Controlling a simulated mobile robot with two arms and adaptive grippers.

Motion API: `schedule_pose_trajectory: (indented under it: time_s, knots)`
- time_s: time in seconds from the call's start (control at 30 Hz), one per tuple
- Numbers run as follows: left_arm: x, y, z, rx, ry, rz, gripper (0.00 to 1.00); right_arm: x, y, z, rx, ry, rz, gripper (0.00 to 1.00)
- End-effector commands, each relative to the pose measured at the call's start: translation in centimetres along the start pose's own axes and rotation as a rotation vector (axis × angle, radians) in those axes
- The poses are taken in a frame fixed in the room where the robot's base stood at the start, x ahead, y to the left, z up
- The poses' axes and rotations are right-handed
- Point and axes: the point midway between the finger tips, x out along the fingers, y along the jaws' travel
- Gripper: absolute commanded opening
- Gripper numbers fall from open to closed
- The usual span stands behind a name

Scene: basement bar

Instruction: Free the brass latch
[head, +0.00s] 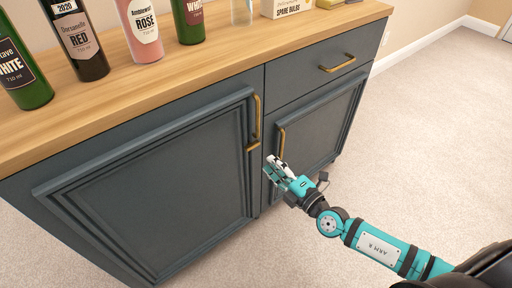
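A dark blue-grey cabinet (160,185) has two panelled doors side by side. A tall brass handle (257,118) is on the left door near its right edge. A small brass piece (253,147) shows at its lower end; I cannot tell whether this is the latch or part of the handle. Another brass handle (282,143) is on the right door. Both doors look shut. My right gripper (272,165) is in front of the seam between the doors, just below the brass pieces. Its fingers are close together, and I see nothing held. My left gripper is not in view.
A drawer with a brass pull (338,63) is above the right door. The wooden top (190,73) holds several bottles, including a rosé bottle (141,30), and a box labelled spare bulbs (288,9). Carpet (430,110) to the right is clear.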

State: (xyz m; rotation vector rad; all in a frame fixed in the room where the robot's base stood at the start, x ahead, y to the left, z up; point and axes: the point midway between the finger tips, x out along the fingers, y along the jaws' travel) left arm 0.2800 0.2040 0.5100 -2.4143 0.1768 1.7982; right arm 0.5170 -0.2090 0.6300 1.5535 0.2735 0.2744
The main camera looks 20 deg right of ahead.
Motion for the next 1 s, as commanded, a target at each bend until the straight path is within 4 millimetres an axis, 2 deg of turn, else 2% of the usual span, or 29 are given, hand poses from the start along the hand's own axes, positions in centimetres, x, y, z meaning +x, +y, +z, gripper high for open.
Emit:
schedule_pose_trajectory:
  time_s: [0.03,0.2,0.4,0.57,0.8,0.83,1.0]
  knots:
    - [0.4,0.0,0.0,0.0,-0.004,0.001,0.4,1.3,0.2,0.0,0.002,-0.003,0.003,0.21]
    - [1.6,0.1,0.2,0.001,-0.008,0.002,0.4,4.7,0.1,0.0,0.001,-0.001,0.002,0.21]
    - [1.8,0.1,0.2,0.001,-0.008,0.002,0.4,7.3,0.0,0.0,0.0,-0.001,0.001,0.21]
    - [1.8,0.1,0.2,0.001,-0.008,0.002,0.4,8.1,-0.1,0.0,0.001,0.0,0.0,0.21]
    - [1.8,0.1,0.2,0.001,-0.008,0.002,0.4,8.2,-0.1,0.0,0.001,0.0,-0.001,0.21]
    - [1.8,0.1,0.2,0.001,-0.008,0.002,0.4,8.2,-0.1,0.0,0.001,0.0,-0.001,0.2]
    - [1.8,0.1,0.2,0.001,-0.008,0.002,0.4,8.1,-0.1,0.0,0.001,0.0,-0.001,0.0]
